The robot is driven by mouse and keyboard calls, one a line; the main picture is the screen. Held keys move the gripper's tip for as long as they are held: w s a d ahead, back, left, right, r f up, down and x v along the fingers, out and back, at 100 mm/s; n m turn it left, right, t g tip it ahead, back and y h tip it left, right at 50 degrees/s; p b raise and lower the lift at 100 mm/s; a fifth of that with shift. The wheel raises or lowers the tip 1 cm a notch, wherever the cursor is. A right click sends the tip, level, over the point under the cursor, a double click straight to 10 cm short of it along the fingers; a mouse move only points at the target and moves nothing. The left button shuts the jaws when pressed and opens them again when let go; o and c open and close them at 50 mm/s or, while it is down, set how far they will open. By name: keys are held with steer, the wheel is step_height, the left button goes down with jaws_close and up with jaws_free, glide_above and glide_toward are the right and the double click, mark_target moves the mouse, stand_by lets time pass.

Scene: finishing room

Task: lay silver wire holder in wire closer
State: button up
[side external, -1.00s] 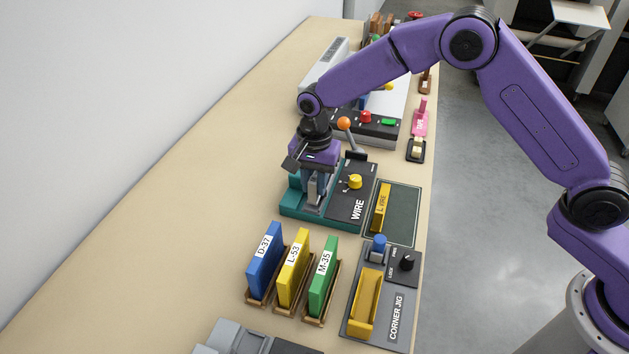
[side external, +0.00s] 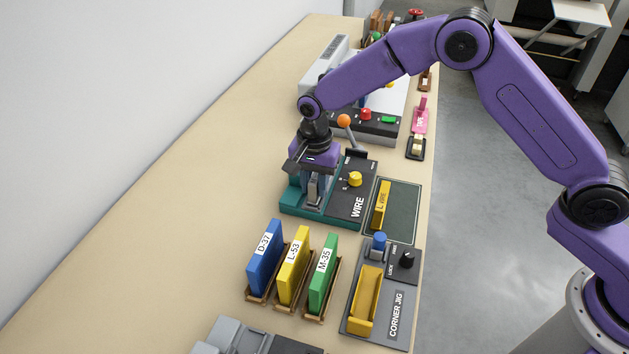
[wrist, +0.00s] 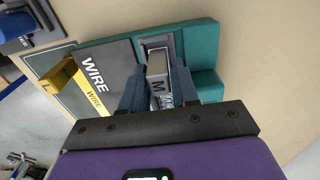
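The wire closer has a teal base (side external: 290,206) and a dark panel marked WIRE (side external: 352,206). In the wrist view its teal body (wrist: 203,45) and dark slot (wrist: 156,42) lie just beyond my fingertips. The silver wire holder (wrist: 158,78), marked with an M, sits between my fingers, lined up with the slot. My gripper (side external: 315,195) points down over the left part of the closer and is shut on the holder. It also shows in the wrist view (wrist: 160,75). Whether the holder touches the slot floor is hidden.
A yellow L wire holder (side external: 382,205) lies on a dark mat right of the closer. Blue, yellow and green holders (side external: 293,265) stand in racks in front, beside the corner jig (side external: 398,310). An orange-knobbed lever (side external: 345,121) rises close behind my gripper. The table's left side is clear.

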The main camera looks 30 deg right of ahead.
stand_by(0.3)
steer(key=shift+r, duration=5.45)
steer(key=s+d+r+n, duration=0.35)
steer(key=s+n, duration=0.25)
steer(key=s, duration=0.3)
steer(key=s+d+r+n, duration=0.2)
steer(key=s+d+n, duration=0.3)
steer(key=s, duration=0.5)
steer(key=s+d+f+n, duration=0.2)
steer(key=s+d+n, duration=0.8)
steer(key=s, duration=0.6)
steer(key=d, duration=0.2)
steer(key=shift+d+n, duration=0.3)
